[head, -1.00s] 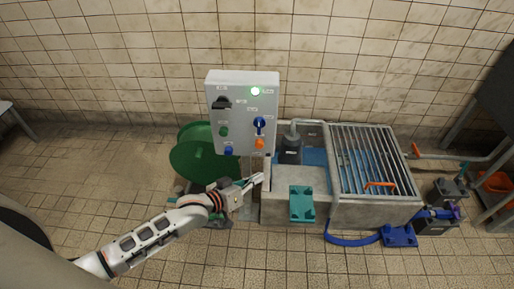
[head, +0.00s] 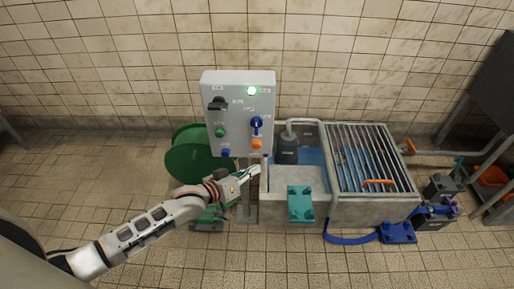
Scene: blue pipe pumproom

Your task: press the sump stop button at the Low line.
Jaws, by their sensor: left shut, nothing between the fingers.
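A grey control panel (head: 238,85) stands on a post in front of the tiled wall. The concrete sump (head: 300,177) holds blue water and a dark pump (head: 288,149); I cannot make out a Low line. My left gripper (head: 256,171) is shut and empty, below the panel's lower right corner. My right gripper is out of view.
A green hose reel (head: 190,157) stands behind my left arm. A metal grating (head: 365,160) with an orange handle (head: 378,182) covers the sump's right part. A teal bracket (head: 300,204) hangs at the front. A blue hose (head: 350,239) lies on the floor.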

